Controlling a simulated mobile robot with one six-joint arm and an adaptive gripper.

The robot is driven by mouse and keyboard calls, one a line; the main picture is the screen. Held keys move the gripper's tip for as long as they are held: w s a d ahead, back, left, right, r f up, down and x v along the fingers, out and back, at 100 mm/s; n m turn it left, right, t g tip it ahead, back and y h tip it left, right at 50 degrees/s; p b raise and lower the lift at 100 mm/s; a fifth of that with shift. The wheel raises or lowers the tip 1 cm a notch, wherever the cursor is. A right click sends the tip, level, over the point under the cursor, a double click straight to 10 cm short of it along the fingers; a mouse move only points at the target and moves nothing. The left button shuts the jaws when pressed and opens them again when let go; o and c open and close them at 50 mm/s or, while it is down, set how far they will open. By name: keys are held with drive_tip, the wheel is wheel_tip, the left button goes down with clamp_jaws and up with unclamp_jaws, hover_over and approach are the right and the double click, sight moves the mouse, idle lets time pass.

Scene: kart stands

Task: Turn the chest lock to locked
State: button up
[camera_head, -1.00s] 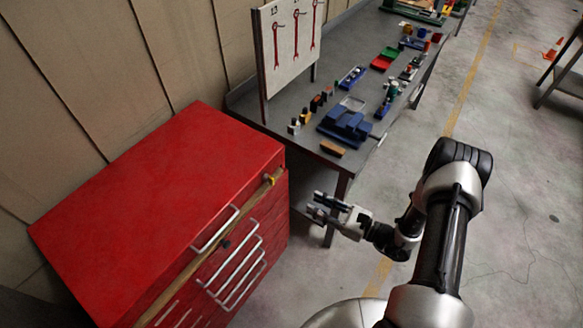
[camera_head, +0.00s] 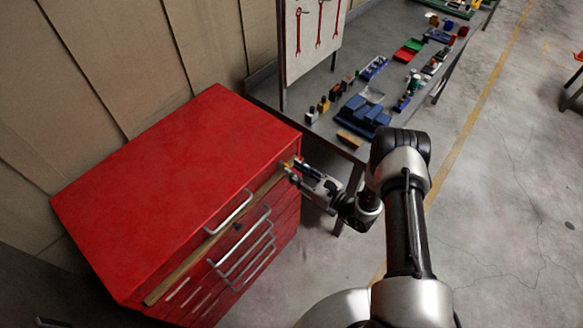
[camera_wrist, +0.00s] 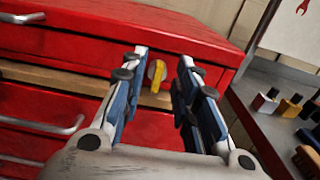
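The red chest (camera_head: 175,170) stands at the left in the head view, with a tan strip along its upper front. The chest lock (camera_wrist: 158,76), a small yellow knob with a pale part on its left, is on the strip near the right end in the wrist view. My gripper (camera_head: 288,168) is at the chest's right front corner in the head view and largely hides the lock there. In the wrist view my gripper (camera_wrist: 163,60) is open. Its two fingers point at the chest front, one on each side of the knob, with gaps to it.
Silver drawer handles (camera_head: 230,212) stick out of the chest front, left of my gripper. A grey workbench (camera_head: 335,110) with a blue vise (camera_head: 362,116) and several small items stands behind and right.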

drive_tip(key=shift+x, duration=1.15)
drive_tip(key=shift+c, duration=0.5)
clamp_jaws()
